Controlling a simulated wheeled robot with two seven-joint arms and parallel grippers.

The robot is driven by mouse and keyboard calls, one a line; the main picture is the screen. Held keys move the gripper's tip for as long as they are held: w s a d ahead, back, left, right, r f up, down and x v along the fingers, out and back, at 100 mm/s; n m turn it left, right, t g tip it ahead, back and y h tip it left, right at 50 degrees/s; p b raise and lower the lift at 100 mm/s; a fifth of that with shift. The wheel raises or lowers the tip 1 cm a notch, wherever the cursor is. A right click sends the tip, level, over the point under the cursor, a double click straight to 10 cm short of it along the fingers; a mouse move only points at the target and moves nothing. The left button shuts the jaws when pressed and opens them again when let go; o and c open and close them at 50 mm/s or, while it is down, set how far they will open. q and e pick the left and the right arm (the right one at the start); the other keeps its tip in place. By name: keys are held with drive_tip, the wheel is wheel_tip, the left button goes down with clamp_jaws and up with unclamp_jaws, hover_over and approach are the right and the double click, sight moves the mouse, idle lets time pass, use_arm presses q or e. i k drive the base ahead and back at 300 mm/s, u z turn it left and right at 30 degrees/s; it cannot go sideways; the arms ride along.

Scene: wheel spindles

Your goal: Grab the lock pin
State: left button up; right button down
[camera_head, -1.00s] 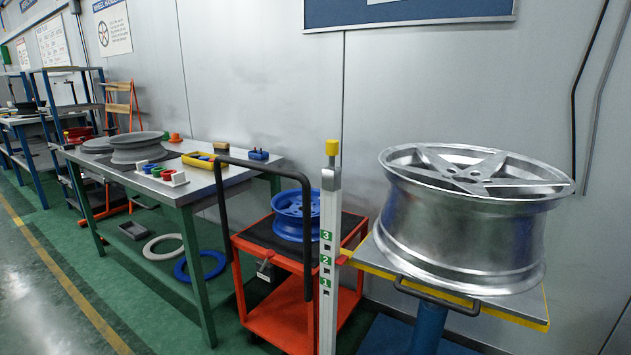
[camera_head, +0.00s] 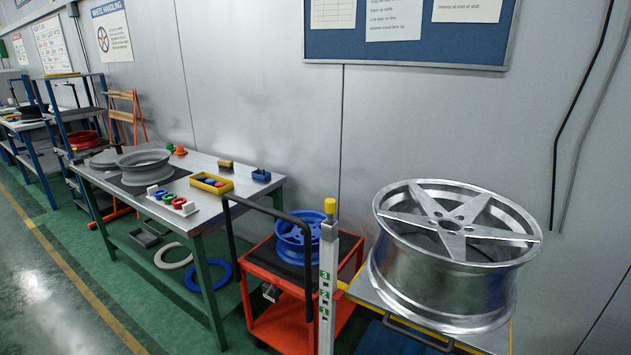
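No part is clearly recognisable as the lock pin. A pale upright post (camera_head: 328,275) with green labels 1, 2 and 3 stands left of the wheel table, with a yellow cap (camera_head: 330,206) on top. A small grey piece (camera_head: 270,292) hangs at the side of the red cart; it is too small to identify. A large silver five-spoke wheel (camera_head: 455,255) rests on the yellow-edged table (camera_head: 355,290). Neither of my grippers is in view.
The red cart (camera_head: 290,325) carries a blue wheel (camera_head: 297,236) and has a black handle (camera_head: 228,230). A green-legged workbench (camera_head: 215,195) holds grey wheels, coloured rings and a yellow bin (camera_head: 211,184). White and blue rings lie on the floor. Green floor is open at the left.

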sight(329, 203)
drive_tip(key=z, duration=3.65)
drive_tip(key=k, duration=2.7)
drive_tip(key=u, duration=1.6)
